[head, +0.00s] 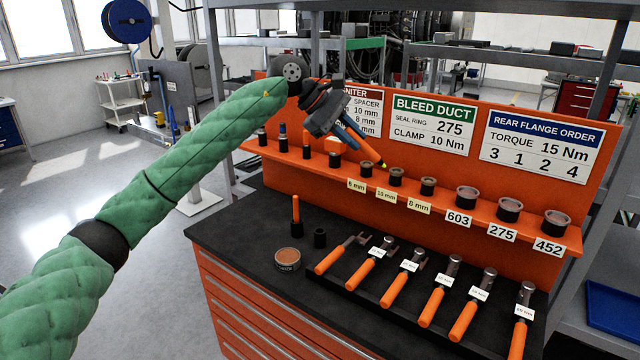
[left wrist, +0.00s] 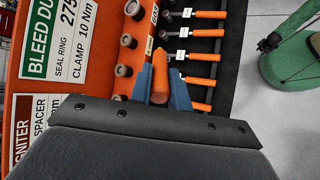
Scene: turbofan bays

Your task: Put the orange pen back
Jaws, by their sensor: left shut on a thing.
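My left gripper (head: 354,140) is shut on the orange pen (head: 371,153), in front of the orange back panel and above the shelf of sockets. In the left wrist view the pen (left wrist: 160,78) sits between the blue fingers, end toward the camera. My right gripper is not in view.
An orange shelf (head: 400,190) carries several dark sockets with labels. Below it, several orange-handled wrenches (head: 395,285) lie in a dark tray. A round tin (head: 287,259) stands near the bench's front edge. Signs (head: 433,122) hang on the panel. The bench's left corner is clear.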

